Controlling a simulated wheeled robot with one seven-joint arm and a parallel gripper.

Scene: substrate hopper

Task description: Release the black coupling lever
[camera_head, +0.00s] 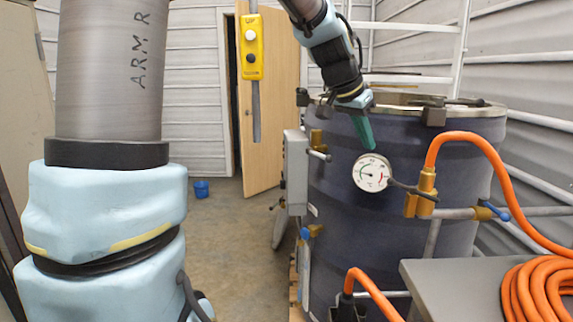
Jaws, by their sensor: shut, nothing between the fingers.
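The dark blue hopper drum (420,255) stands right of centre. My gripper (366,145) hangs in front of its upper wall, its teal fingers together and empty, pointing down just above the white dial gauge (370,173). A black coupling (347,308) sits at the end of the lower orange hose at the bottom edge, partly cut off; I cannot make out a separate lever on it. My gripper is well above it. A brass coupling (424,195) joins the upper orange hose to a pipe, right of the gauge.
A grey box (296,172) and small valves are on the drum's left side. A grey surface (440,285) with a coiled orange hose (540,292) fills the lower right. A yellow pendant (251,45) hangs at upper centre. The floor left of the drum is largely clear.

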